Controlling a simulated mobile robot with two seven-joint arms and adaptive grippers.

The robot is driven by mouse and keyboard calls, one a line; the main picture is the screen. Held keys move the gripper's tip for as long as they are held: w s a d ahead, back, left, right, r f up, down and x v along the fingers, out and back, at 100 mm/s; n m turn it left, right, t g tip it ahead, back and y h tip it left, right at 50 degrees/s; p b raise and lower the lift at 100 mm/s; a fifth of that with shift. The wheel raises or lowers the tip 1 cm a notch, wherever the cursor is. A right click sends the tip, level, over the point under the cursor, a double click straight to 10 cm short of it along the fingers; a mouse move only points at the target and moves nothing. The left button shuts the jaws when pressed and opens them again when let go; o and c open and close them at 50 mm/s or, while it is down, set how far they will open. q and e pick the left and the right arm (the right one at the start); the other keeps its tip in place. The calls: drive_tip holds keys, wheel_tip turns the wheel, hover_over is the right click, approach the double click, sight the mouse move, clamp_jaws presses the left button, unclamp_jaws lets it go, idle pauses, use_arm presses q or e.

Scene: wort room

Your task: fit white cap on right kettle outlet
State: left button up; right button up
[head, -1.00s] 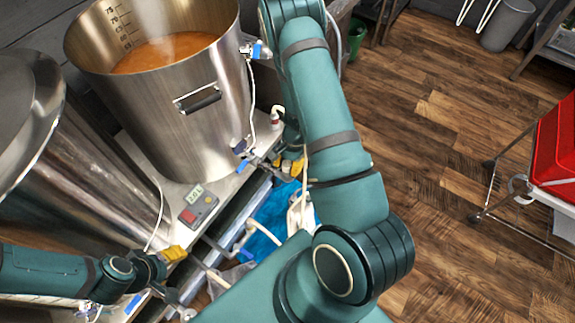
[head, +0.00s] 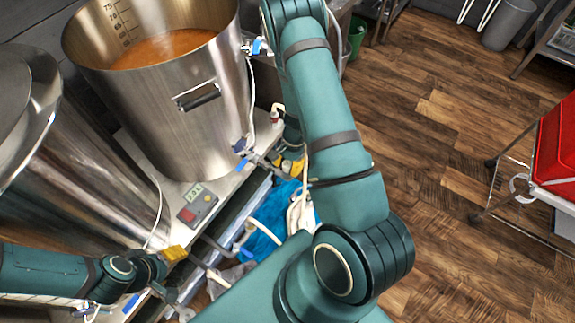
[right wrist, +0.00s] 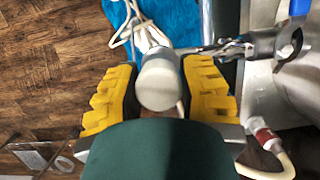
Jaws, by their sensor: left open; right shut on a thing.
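The right kettle (head: 165,120) is a tall steel pot of steaming orange-brown liquid. Its outlet (head: 258,160) is a metal valve with a blue handle, low on its side. In the right wrist view the outlet (right wrist: 275,46) is at upper right, its spout pointing left. My right gripper (head: 288,166) is shut on the white cap (right wrist: 159,84), which sits between the yellow fingers in the right wrist view. The spout's end appears close to the cap; I cannot tell whether they touch. My left gripper (head: 178,276) is open at lower left, partly hidden.
Another steel kettle (head: 85,175) stands at left. A controller with a display (head: 197,203) sits on the bench between them. A blue cloth (head: 268,225) and white hoses (head: 300,212) lie below the bench edge. A red-tipped hose (right wrist: 268,143) is near my right gripper.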

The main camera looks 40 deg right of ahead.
drive_tip(key=shift+f+b, duration=0.6)
drive_tip(key=shift+f, duration=0.15)
drive_tip(key=o, duration=1.1)
drive_tip(key=v, duration=1.2)
